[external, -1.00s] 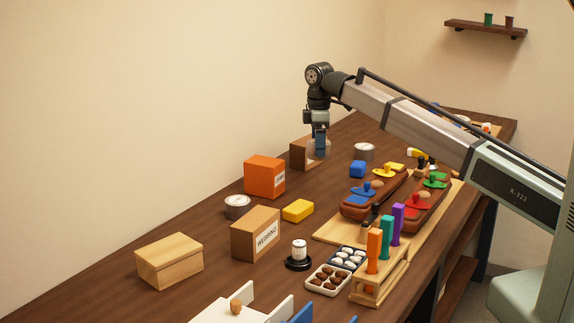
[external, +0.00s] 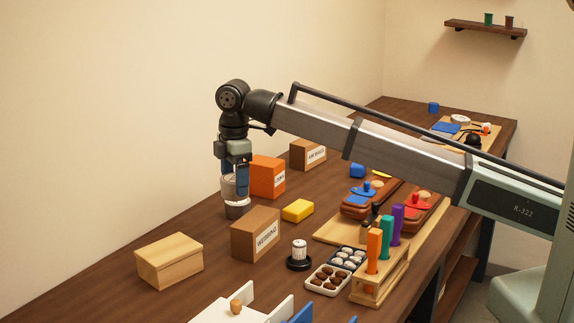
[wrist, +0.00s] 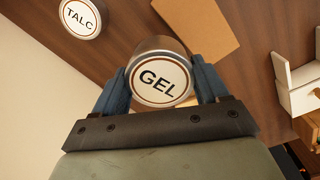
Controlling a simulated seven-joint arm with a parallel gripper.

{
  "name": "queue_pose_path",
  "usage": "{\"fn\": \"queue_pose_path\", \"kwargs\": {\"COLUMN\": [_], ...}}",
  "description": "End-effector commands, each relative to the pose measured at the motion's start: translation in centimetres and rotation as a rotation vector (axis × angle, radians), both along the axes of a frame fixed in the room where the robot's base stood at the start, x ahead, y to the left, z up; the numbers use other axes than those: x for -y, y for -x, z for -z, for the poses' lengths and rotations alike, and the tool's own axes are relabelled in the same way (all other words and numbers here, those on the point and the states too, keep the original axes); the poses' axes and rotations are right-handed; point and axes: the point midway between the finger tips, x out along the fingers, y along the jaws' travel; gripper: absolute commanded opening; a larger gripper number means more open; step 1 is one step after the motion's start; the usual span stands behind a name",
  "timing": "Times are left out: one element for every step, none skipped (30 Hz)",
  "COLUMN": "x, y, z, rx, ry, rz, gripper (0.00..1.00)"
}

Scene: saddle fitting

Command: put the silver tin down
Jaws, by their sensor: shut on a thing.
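My gripper (external: 235,190) is shut on a silver tin (external: 229,186) with a white lid. In the wrist view, the tin (wrist: 160,76) reads GEL and sits between the blue fingers of my gripper (wrist: 161,82). It is held in the air. A second silver tin (external: 238,210) stands on the table, just below the held one in the external view. In the wrist view, a tin reading TALC (wrist: 80,17) lies apart from the held tin, to the upper left.
A cardboard WEBBING box (external: 256,234) stands in front and to the right, with an orange box (external: 267,177) behind. A yellow block (external: 298,210) and a wooden box (external: 169,261) are nearby. Bare table (external: 207,223) lies between the wooden box and the standing tin.

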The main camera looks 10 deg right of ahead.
Motion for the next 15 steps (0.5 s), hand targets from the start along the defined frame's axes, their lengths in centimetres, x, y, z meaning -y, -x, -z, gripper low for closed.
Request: {"fn": "queue_pose_path", "kwargs": {"x": [-1.9,-2.7,-3.9,-4.8,-5.6,-6.7,-7.5,-8.2,-9.2,-9.8,-10.5,-11.4,-12.1,-12.8,-13.6], "y": [1.7,2.6,3.9,4.8,5.8,6.9,7.8,8.6,9.6,10.3,10.9,11.8,12.3,12.8,13.3], "z": [-0.4,-0.5,-0.8,-0.9,-1.1,-1.4,-1.5,-1.7,-1.9,-2.1,-2.3,-2.6,-2.8,-3.0,-3.3], "rx": [0.001,0.001,0.001,0.001,0.002,0.002,0.002,0.002,0.003,0.003,0.002,0.001,0.001,0.001,0.002], "ry": [-0.001,-0.002,-0.003,-0.002,-0.004,-0.003,-0.004,-0.004,-0.004,-0.004,-0.005,-0.005,-0.005,-0.005,-0.004], "rz": [-0.028,-0.042,-0.061,-0.074,-0.088,-0.102,-0.112,-0.119,-0.129,-0.134,-0.136,-0.138,-0.138,-0.136,-0.127], "gripper": [0.37,0.37,0.37,0.37,0.37,0.37,0.37,0.37,0.37,0.37,0.37,0.37,0.37,0.37,0.37]}}
